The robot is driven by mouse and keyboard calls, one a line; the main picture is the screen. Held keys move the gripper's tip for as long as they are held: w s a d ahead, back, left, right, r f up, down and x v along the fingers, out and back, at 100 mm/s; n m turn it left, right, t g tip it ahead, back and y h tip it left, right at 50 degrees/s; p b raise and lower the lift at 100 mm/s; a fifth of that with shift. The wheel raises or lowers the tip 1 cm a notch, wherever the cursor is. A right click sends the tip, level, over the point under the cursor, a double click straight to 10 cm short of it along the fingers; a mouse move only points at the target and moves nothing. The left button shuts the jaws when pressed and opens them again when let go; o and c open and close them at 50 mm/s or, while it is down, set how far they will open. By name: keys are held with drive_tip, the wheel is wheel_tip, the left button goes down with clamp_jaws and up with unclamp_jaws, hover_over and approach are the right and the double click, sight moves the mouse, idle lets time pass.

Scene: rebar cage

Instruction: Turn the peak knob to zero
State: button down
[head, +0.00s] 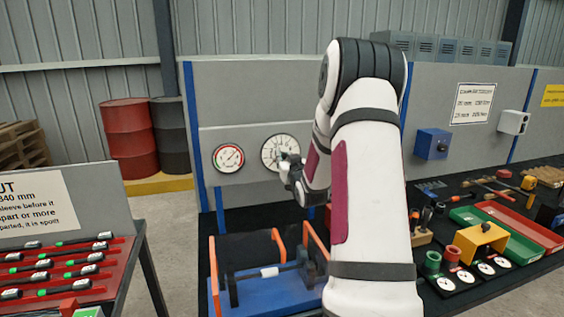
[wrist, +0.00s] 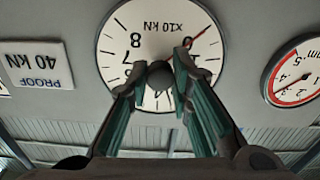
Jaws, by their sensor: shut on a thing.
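The large white dial (head: 271,147) marked x10 kN is on the grey wall panel. It fills the top middle of the wrist view upside down (wrist: 125,27). A red hand (wrist: 205,35) points to the upper right there. The dark round peak knob (wrist: 159,75) is at the dial's centre, between the fingertips. My gripper (head: 285,160) is in front of the dial, and in the wrist view (wrist: 163,73) its fingers are closed on the knob. My fingers hide part of the dial's scale.
A smaller red-rimmed gauge (head: 228,158) is left of the dial. A PROOF 40 kN label (wrist: 38,65) is beside the dial in the wrist view. Below is a blue fixture (head: 262,293) with orange uprights. Trays and tools cover the bench at right.

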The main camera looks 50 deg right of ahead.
drive_tip(key=n+b, duration=0.4)
drive_tip(key=n, duration=0.1)
drive_tip(key=shift+w+f+n, duration=0.15)
drive_tip(key=shift+n, duration=0.15)
drive_tip(key=n+b, duration=0.6)
drive_tip(key=b, duration=0.1)
drive_tip(key=n+b, duration=0.6)
drive_tip(key=b, duration=0.2)
drive_tip(key=shift+n+b, duration=0.3)
drive_tip(key=n+b, duration=0.5)
drive_tip(key=b, duration=0.1)
drive_tip(key=c, duration=1.4)
unclamp_jaws()
drive_tip(key=shift+c, duration=0.2)
drive_tip(key=shift+s+r, duration=0.2)
